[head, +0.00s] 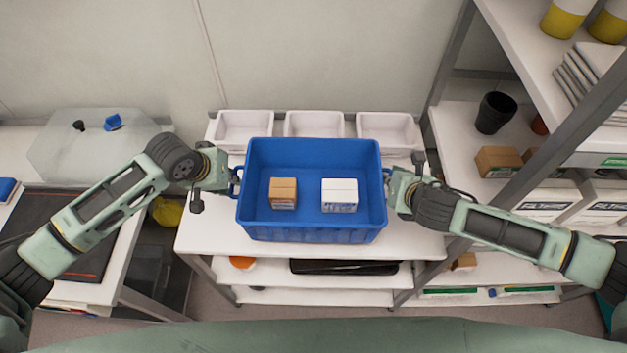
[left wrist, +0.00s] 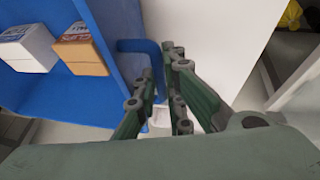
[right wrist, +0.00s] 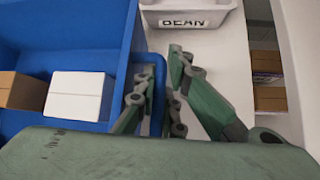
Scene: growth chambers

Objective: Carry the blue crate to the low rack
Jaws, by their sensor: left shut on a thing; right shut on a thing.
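The blue crate (head: 312,236) is level in the middle of the head view, over the white top of the low rack (head: 205,240). I cannot tell whether it touches that top. Inside it are a brown box (head: 283,193) and a white box (head: 339,195), side by side and apart. My left gripper (head: 232,180) is shut on the crate's left handle, which also shows in the left wrist view (left wrist: 138,46). My right gripper (head: 392,190) is shut on the right handle, which shows in the right wrist view (right wrist: 158,75).
Three white bins (head: 245,126) stand along the back of the top, behind the crate. A shelf unit (head: 452,125) with a dark cup (head: 495,112) and boxes rises at right. A side table (head: 112,275) stands at left. Bare white top shows on both sides of the crate.

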